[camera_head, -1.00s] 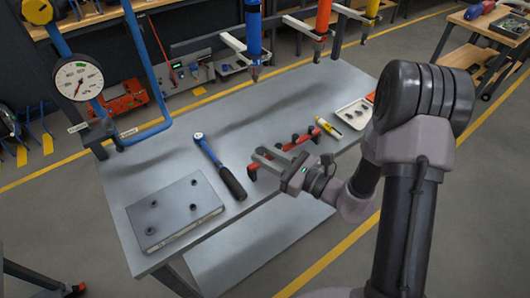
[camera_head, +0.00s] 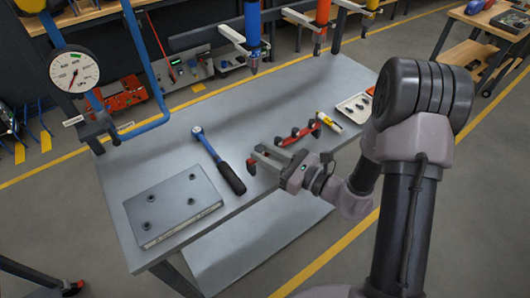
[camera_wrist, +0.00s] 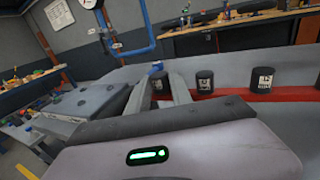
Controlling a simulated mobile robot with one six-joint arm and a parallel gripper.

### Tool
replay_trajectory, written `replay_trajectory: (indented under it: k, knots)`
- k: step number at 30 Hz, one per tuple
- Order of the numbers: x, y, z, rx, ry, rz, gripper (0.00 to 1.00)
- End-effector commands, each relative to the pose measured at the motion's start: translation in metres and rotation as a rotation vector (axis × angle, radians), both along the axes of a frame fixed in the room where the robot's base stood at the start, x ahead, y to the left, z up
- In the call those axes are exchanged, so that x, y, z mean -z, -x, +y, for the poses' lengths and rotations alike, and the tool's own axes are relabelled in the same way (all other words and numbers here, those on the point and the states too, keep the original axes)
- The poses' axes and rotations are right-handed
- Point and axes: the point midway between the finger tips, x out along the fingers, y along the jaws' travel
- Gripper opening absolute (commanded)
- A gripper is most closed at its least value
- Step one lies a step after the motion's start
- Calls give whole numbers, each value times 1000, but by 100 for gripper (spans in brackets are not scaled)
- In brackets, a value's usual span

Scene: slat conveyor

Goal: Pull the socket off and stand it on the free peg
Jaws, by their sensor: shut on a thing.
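My gripper (camera_head: 259,158) is low over the bench at the left part of the red rail (camera_head: 298,132). Its fingers, seen in the wrist view (camera_wrist: 160,92), are closed on a dark socket (camera_wrist: 159,80) that shows between them. I cannot tell whether this socket still touches the rail. More black sockets stand upright on the rail to the right, one close beside the right finger (camera_wrist: 205,81) and one farther off (camera_wrist: 262,79). The red end of the rail (camera_head: 250,165) shows past the fingertips. A free peg cannot be made out; my fingers hide part of the rail.
A blue-headed wrench (camera_head: 219,161) lies left of my gripper. A grey block with holes (camera_head: 173,207) is at the front left of the bench. A white tray (camera_head: 354,108) and a yellow tool (camera_head: 328,123) lie to the right. A blue tool (camera_head: 252,40) hangs above the back edge.

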Motion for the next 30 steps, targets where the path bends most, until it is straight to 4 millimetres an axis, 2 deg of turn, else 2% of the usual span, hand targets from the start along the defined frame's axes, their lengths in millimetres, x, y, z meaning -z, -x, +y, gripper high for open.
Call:
replay_trajectory:
  k: [8,9,12,25,30]
  knots:
    - [5,0,0,0,0,0,0]
    - [4,0,0,0,0,0,34]
    - [4,0,0,0,0,0,52]
    - [4,0,-1,0,0,0,52]
    - [3,10,-17,5,0,1,52]
